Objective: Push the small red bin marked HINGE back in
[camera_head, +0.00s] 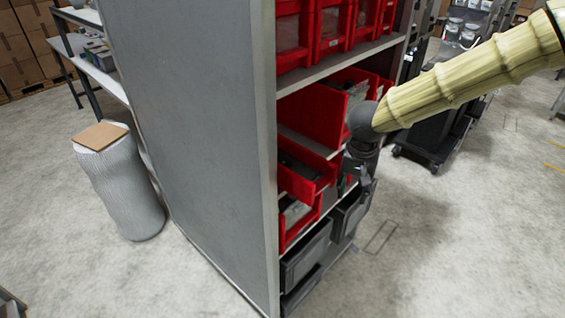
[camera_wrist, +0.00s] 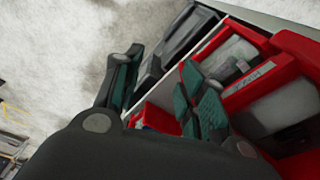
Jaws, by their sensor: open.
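Small red bins sit in a grey shelf. One red bin (camera_head: 303,180) stands out from the shelf front in the head view, left of my gripper (camera_head: 350,178). My gripper is open, its two fingers apart in the wrist view (camera_wrist: 160,68), with nothing seen held between them. A red bin (camera_wrist: 157,116) shows partly behind the fingers there. Another red bin (camera_wrist: 258,83) beside the right finger carries a white label too blurred to read. I cannot tell which bin is marked HINGE. My arm and gripper hide part of the bin row, and contact is unclear.
The grey shelf side panel (camera_head: 190,130) stands left of the bins. More red bins (camera_head: 293,35) fill the shelf above, and dark grey bins (camera_head: 307,252) sit below. A wrapped roll (camera_head: 122,195) stands at left. The floor (camera_head: 440,240) at right is clear.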

